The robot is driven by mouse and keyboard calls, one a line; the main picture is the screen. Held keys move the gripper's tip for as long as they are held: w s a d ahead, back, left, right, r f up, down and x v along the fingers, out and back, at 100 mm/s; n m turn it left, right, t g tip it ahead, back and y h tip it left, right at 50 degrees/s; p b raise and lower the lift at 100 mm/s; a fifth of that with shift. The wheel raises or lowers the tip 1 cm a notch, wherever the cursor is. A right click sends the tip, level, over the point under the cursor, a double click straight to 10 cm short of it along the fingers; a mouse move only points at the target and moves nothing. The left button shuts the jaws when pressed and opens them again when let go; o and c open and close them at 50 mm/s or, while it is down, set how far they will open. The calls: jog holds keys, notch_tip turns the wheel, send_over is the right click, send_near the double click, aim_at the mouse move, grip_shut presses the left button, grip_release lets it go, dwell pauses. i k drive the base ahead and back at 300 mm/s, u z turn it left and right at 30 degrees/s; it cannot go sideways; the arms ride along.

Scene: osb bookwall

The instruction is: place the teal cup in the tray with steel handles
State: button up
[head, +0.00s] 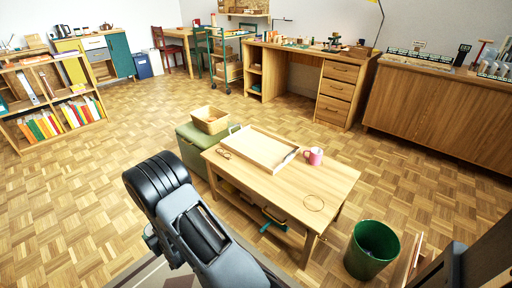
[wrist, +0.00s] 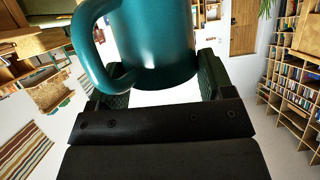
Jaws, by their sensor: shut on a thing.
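The teal cup (wrist: 150,45) fills the top middle of the wrist view, with its handle at the left. My gripper (wrist: 155,82) is shut on the cup, one finger on each side of it. The cup's upper part is cut off by the frame edge. In the head view my arm shows at the lower middle, but I cannot make out the gripper or the cup there. A shallow light-wood tray (head: 253,155) lies on the low wooden table, its inside looking empty. Small handles seem to show at its ends; their metal is too small to tell.
A pink mug (head: 313,156) stands on the low table (head: 270,182), close to the tray's right end. A green bin (head: 371,249) stands at the right.

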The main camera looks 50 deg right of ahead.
aim_at(263, 153)
jog(key=i, duration=0.5)
jog(key=z, duration=1.5)
jog(key=i, duration=0.5)
jog(key=z, duration=0.1)
